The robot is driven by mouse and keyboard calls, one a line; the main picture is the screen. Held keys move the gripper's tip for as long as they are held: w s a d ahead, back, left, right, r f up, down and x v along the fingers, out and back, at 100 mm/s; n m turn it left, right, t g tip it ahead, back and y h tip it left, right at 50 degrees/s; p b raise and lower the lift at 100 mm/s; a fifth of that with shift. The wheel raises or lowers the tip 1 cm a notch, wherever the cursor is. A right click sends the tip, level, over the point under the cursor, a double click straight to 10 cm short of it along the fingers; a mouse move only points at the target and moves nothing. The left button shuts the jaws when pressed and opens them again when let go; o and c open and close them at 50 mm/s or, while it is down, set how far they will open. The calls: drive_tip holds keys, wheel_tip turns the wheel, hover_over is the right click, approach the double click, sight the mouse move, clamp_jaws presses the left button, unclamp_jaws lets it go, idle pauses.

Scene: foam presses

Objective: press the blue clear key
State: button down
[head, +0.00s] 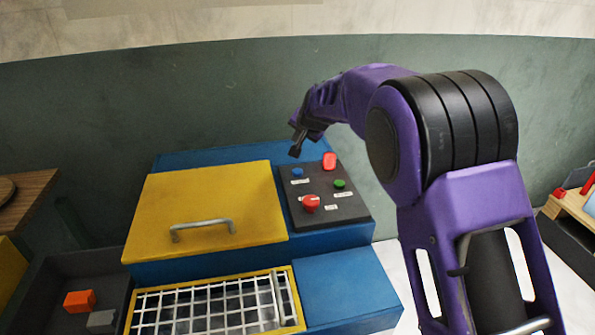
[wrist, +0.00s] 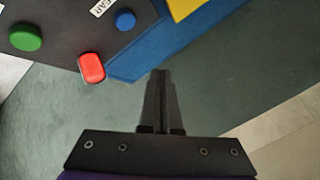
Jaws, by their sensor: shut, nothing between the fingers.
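The blue clear key (head: 297,172) is a small round button at the upper left of the dark control panel (head: 345,208). In the wrist view the blue key (wrist: 125,20) sits near the top edge, beside a white label partly reading "EAR". My gripper (head: 295,153) is shut and empty. In the head view it shows just above the blue key in the picture, apart from it. In the wrist view my gripper's fingertips (wrist: 160,73) lie below and right of the key, past the panel's edge.
A red key (head: 329,160), a green key (head: 340,184) and a red knob (head: 311,203) share the panel. The yellow lid (head: 205,205) with a grey handle is left of it. A yellow-framed grid (head: 300,312) is in front. A dark tray (head: 48,285) holds an orange and a grey block.

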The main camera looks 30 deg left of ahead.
sight(298, 173)
wheel_tip(298, 173, down, 8)
drive_tip(key=b, duration=0.3)
drive_tip(key=shift+r, duration=0.25)
idle(1.7)
drive_tip(key=shift+f+b, duration=0.4)
drive_tip(key=shift+b, duration=0.05)
drive_tip(key=shift+f+b, duration=0.4)
drive_tip(key=shift+f, duration=0.2)
idle(0.7)
drive_tip(key=shift+r, duration=0.15)
drive_tip(key=shift+r+p, duration=0.7)
drive_tip(key=shift+r, duration=0.15)
drive_tip(key=shift+r+p, duration=1.65)
drive_tip(key=shift+r, duration=0.85)
